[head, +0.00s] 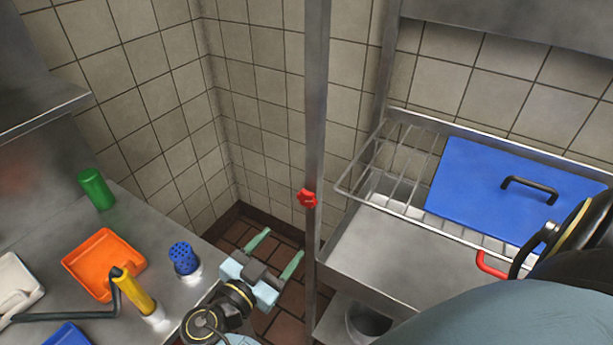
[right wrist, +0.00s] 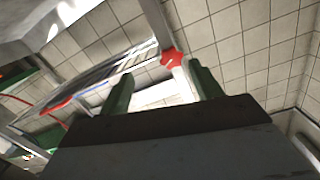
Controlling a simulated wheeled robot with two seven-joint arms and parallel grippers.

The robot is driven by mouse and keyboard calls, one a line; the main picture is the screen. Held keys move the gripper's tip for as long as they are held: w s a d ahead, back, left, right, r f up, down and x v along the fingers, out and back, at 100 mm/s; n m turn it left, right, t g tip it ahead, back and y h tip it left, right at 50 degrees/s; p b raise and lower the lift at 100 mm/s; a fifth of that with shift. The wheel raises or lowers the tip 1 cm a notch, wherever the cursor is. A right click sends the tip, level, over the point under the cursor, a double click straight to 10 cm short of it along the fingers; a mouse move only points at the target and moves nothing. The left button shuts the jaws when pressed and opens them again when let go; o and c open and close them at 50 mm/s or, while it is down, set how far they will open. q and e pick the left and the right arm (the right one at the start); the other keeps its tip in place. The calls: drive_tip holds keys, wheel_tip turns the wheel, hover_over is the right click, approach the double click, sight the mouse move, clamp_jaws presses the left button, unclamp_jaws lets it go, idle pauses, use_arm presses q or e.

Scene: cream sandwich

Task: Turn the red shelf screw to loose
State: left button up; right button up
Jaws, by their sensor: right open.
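The red shelf screw (head: 306,198) is a small knob on the upright steel post in the middle of the head view. My right gripper (head: 281,244) is open and empty, its two green fingers apart, below and to the left of the screw. In the right wrist view the red screw (right wrist: 172,58) shows beyond and between the spread fingertips of the right gripper (right wrist: 160,72), nearer the right finger. The fingers appear apart from it. My left gripper is not in view.
The steel post (head: 316,120) stands beside a steel counter (head: 375,250) with a wire rack (head: 375,165) and blue lid (head: 490,190). On the left counter are an orange tray (head: 105,262), green cylinder (head: 96,190) and blue perforated holder (head: 184,259). Open floor lies between the counters.

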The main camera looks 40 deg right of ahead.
sight(306, 200)
drive_tip(key=shift+m+h, duration=0.3)
drive_tip(key=shift+m, duration=0.1)
drive_tip(key=w+d+r+p, duration=0.1)
drive_tip(key=d, duration=0.2)
drive_tip(key=w+d+r+p, duration=0.1)
drive_tip(key=w+d+p, duration=0.1)
drive_tip(key=d, duration=0.1)
drive_tip(key=w+d+r+p, duration=0.1)
drive_tip(key=w+d, duration=0.1)
drive_tip(key=d, duration=0.2)
drive_tip(key=shift+w+d+f+p, duration=0.15)
drive_tip(key=shift+w+d+p, duration=0.15)
drive_tip(key=shift+d, duration=0.35)
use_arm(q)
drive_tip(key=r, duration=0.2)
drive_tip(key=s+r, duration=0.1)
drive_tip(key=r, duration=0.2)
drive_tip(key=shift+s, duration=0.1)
use_arm(e)
drive_tip(key=shift+c, duration=0.2)
